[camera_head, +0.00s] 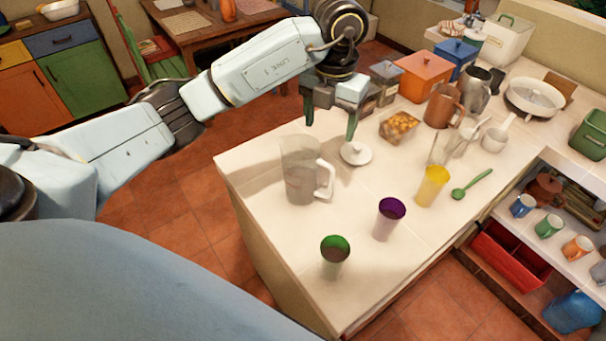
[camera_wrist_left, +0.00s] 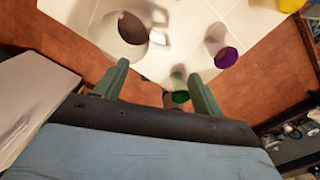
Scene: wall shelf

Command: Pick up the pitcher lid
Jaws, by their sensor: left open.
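The pitcher lid (camera_head: 356,153) is a white disc with a small knob. It lies flat on the pale counter beside the clear pitcher (camera_head: 299,176), which stands upright and open with a white handle. My left gripper (camera_head: 330,130) is open and empty, pointing down above the counter, close to the lid; one finger shows just above the lid in the head view. In the left wrist view, the gripper (camera_wrist_left: 160,84) has its fingers apart with nothing between them, and the pitcher (camera_wrist_left: 112,36) shows beyond them. I cannot make out the lid there. My right gripper is not in view.
Purple (camera_head: 389,219), green (camera_head: 334,257) and yellow (camera_head: 432,187) cups stand along the counter's front. A food container (camera_head: 400,127), a copper-coloured jug (camera_head: 441,106) and an orange box (camera_head: 422,77) stand behind. Bare counter (camera_head: 350,202) lies in front of the lid.

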